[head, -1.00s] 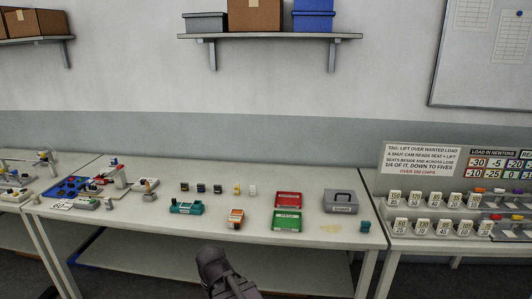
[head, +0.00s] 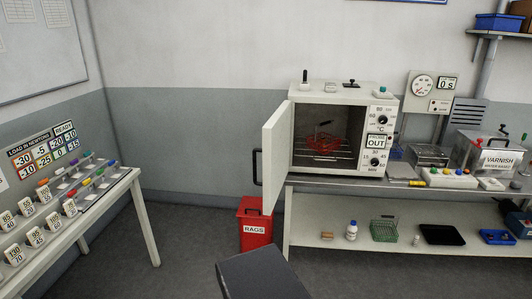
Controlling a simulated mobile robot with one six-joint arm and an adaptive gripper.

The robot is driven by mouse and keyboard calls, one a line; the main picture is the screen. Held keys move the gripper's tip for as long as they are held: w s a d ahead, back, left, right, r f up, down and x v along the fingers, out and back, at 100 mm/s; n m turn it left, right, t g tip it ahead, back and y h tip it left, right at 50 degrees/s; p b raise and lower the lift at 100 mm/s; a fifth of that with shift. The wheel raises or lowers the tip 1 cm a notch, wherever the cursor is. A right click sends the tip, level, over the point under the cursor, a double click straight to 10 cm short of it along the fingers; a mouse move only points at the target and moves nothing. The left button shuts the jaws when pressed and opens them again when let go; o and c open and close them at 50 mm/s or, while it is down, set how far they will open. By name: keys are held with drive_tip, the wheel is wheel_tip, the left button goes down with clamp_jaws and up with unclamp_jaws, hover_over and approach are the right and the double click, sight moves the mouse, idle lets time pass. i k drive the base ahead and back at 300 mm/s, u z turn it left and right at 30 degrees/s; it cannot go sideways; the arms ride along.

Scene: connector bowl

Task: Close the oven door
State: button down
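A white oven (head: 335,176) stands at the left end of a bench in the head view. Its door (head: 278,150) is wide open, swung out to the left, with a dark handle (head: 257,167) on its outer side. Inside, a red object (head: 322,143) rests on a wire rack, with a dark handle-like part above it. A panel on the right of the oven has two dials and a label reading "PROBE OUT". A dark part of my arm shows at the bottom middle, apart from the oven and door. My gripper's fingers are not in view.
A varnish tank (head: 488,158) and small equipment occupy the bench to the right. Floor between rack and bin is clear.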

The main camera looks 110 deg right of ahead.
sight(276, 132)
drive_tip(key=z, duration=1.3)
drive_tip(key=k, duration=0.15)
drive_tip(key=z, duration=2.45)
drive_tip(key=i, duration=0.55)
drive_tip(key=u, duration=0.15)
